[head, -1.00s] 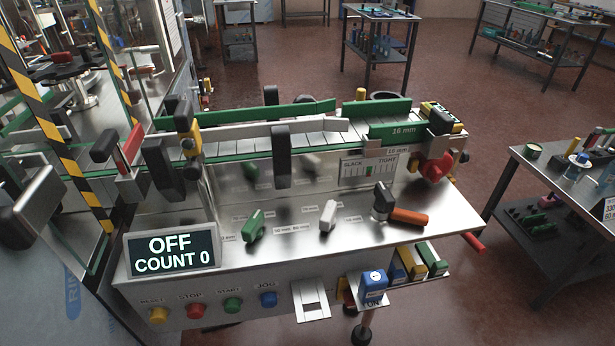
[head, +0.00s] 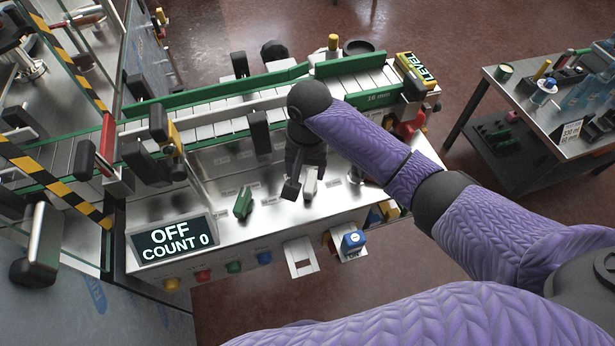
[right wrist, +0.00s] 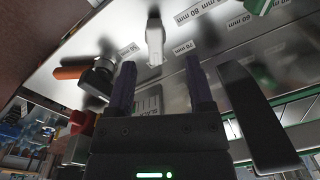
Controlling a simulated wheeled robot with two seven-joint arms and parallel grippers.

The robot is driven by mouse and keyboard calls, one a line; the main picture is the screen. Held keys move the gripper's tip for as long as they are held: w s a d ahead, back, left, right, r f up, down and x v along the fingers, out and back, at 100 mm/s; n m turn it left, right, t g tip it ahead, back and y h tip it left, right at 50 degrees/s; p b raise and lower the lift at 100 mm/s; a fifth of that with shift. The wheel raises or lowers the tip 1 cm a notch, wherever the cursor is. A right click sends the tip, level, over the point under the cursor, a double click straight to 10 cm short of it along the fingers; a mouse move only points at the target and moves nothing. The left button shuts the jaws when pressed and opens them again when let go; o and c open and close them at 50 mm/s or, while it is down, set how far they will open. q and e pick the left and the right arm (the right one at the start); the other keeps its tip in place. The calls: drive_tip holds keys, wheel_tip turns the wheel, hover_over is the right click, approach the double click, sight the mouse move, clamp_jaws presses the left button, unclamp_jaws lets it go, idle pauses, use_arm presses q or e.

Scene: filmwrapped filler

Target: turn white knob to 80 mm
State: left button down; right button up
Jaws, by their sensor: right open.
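The white knob (head: 310,184) stands on the sloping steel panel, partly hidden by my right gripper in the head view. The right wrist view shows it whole (right wrist: 154,43), upright in the picture. Printed labels lie around it: an 80 mm label (right wrist: 188,12) at its upper right and a 70 mm label (right wrist: 184,48) at its lower right. I cannot tell which label it points to. My right gripper (right wrist: 159,70) is open and empty. Its fingers point at the knob, which shows between and beyond the fingertips; contact is not visible. My left gripper is not in view.
A green knob (head: 243,203) stands left of the white one. In the wrist view, a dark knob with an orange handle (right wrist: 70,72) is at the left and a black post (right wrist: 252,115) at the right. The conveyor (head: 225,126) runs behind; the display (head: 172,239) reads OFF, COUNT 0.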

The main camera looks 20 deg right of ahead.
sight(310, 183)
drive_tip(key=shift+w+d+r+m, duration=0.5)
drive_tip(key=shift+w+d+r, duration=0.05)
drive_tip(key=shift+w, duration=0.2)
drive_tip(key=shift+w+d+f, duration=0.1)
drive_tip(key=shift+d, duration=0.05)
wheel_tip(310, 183, down, 10)
drive_tip(key=b, duration=0.3)
drive_tip(key=shift+r, duration=0.25)
drive_tip(key=shift+r, duration=0.1)
clamp_jaws()
